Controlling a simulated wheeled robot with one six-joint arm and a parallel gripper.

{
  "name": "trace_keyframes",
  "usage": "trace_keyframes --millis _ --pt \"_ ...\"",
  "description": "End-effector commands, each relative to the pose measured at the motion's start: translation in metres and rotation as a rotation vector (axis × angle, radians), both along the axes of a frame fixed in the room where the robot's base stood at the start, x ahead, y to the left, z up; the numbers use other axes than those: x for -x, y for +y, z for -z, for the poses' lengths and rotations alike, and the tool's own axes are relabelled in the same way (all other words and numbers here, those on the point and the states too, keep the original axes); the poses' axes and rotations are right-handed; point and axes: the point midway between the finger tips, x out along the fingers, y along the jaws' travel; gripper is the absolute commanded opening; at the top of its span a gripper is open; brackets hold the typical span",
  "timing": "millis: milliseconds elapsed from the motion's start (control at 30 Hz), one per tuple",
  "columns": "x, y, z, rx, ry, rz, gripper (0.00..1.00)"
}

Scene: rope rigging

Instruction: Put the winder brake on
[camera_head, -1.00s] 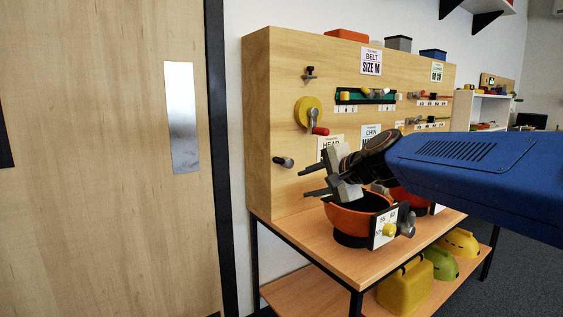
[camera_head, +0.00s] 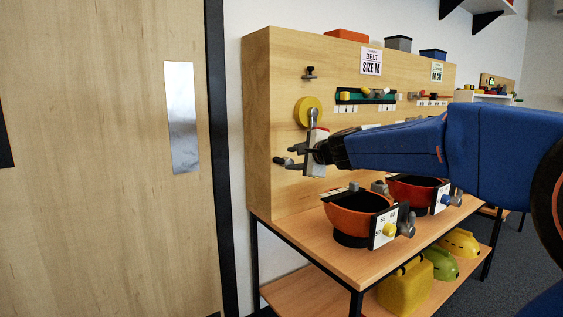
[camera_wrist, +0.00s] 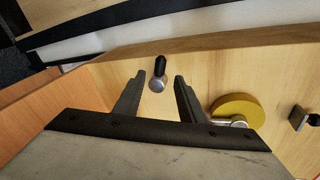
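The winder brake, which I take to be the small lever (camera_wrist: 158,76) with a black stem and rounded grey end, sticks out of the wooden panel. In the wrist view it sits ahead, between the two fingertips, with a gap on either side. My gripper (camera_wrist: 160,80) is open and holds nothing. In the head view my gripper (camera_head: 284,157) is in front of the panel's lower left part, and the lever cannot be clearly told from the fingers. The yellow winder wheel (camera_head: 307,111) is just above; it also shows in the wrist view (camera_wrist: 245,107), right of the fingers.
A black clamp knob (camera_head: 309,73) is higher on the panel (camera_head: 262,120). A green belt track (camera_head: 366,97) is to the right. Orange (camera_head: 352,222) and red (camera_head: 412,196) bowls stand on the bench (camera_head: 290,237) below. The panel's left edge is close to my gripper.

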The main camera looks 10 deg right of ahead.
Motion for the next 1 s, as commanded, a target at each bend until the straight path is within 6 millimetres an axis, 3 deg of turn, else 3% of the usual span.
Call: trace_keyframes --millis 300,500,933,1000 --pt "-0.047 0.016 0.016 -0.001 0.002 -0.001 0.37" --pt "-0.066 0.022 0.021 0.0 0.0 -0.001 0.37" --pt "-0.073 0.024 0.024 0.001 0.0 0.0 0.37" --pt "-0.073 0.024 0.024 0.001 0.0 0.0 0.22"
